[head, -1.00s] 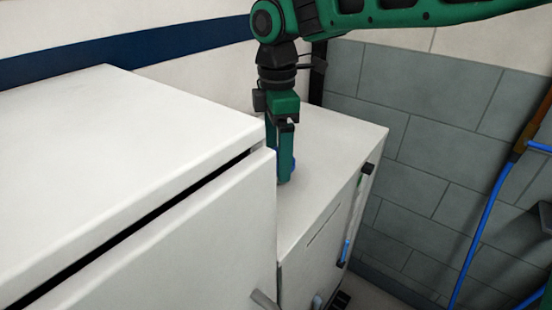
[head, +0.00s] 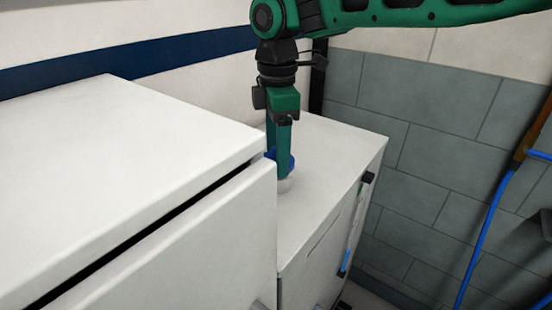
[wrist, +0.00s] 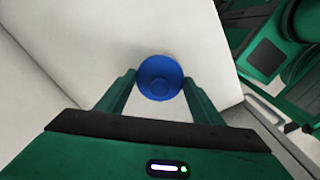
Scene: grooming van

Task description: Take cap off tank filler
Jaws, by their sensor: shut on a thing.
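A round blue cap (wrist: 160,77) sits between the two green fingers of my gripper (wrist: 158,82) in the wrist view. In the head view my gripper (head: 280,158) points straight down over the lower white cabinet, shut on the blue cap (head: 292,161). The fingers hide most of the cap there. I cannot tell whether the cap still touches the neck.
A taller white cabinet (head: 120,130) stands close on the left, partly hiding the lower white cabinet's top (head: 335,150). A grey tiled wall (head: 430,130) is behind on the right, with a blue hose (head: 482,220) hanging there. The cabinet top right of my gripper is clear.

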